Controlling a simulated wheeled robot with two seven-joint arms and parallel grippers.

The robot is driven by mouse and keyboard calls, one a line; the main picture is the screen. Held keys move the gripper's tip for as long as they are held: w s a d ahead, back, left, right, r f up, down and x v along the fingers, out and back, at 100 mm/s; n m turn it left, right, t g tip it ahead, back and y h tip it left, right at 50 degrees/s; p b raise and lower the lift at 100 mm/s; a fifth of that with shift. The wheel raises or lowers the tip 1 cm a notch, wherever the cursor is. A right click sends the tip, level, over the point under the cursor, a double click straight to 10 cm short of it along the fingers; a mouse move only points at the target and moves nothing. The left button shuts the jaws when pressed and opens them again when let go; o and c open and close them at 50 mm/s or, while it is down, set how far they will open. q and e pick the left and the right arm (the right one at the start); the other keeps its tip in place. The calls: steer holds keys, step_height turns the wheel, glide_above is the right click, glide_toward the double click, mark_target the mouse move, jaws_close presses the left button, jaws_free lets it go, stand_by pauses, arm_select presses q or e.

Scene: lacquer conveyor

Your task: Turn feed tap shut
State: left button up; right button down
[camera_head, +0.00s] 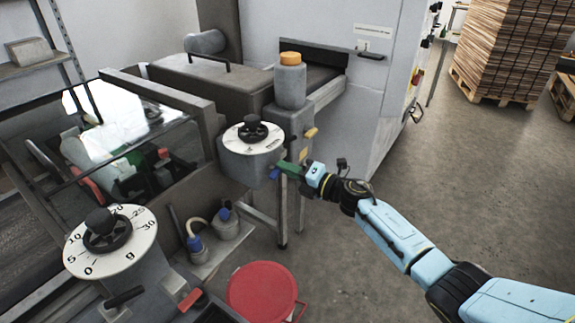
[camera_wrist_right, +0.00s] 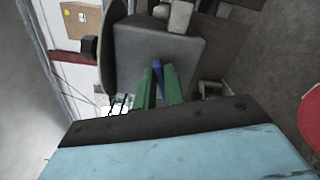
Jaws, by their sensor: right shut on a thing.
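The feed tap shows as a small blue handle (camera_head: 275,174) low on the grey housing under the middle dial. My right gripper (camera_head: 283,168), with green fingers, is at this handle. In the right wrist view the blue handle (camera_wrist_right: 158,72) sits between the two green fingers (camera_wrist_right: 160,80), which are shut on it. The fingers hide part of the handle, and its exact turn angle cannot be told. My left gripper is not in view.
A white dial (camera_head: 253,138) with a black knob tops the housing. A grey bottle with an orange cap (camera_head: 290,80) stands behind it. A larger numbered dial (camera_head: 110,243) is at the lower left. A red bucket (camera_head: 262,292) stands below.

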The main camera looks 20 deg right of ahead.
steer(key=shift+d+f+m+p, duration=0.15)
steer(key=shift+m+p, duration=0.2)
steer(key=shift+m, duration=0.8)
steer(key=shift+a+f+m+p, duration=0.1)
steer(key=shift+m+p, duration=0.2)
steer(key=shift+m, duration=0.85)
steer(key=c, duration=1.5)
jaws_free()
steer(key=v, duration=1.3)
steer(key=shift+s+d+p, duration=0.1)
steer(key=shift+d+p, duration=0.05)
steer(key=shift+p, duration=0.15)
